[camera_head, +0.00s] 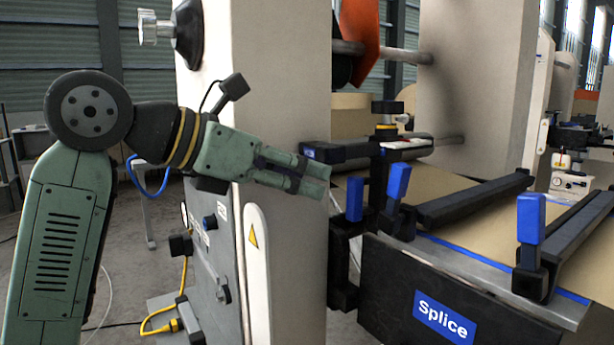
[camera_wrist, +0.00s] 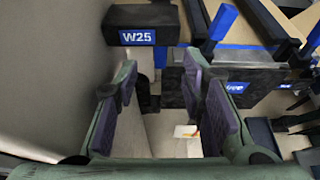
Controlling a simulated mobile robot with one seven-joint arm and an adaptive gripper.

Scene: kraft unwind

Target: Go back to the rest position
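My gripper (camera_head: 325,182) is held out in front of the pale machine column, left of the splice table, in the head view. In the wrist view my gripper (camera_wrist: 168,95) has its two padded fingers apart with a clear gap between them. Nothing is held between the fingers. The floor and a small pale piece with a yellowish spot (camera_wrist: 185,131) show far beyond the gap. My green arm bends at the elbow at the left of the head view.
The pale column (camera_head: 270,90) stands close behind my gripper. Open floor shows at left.

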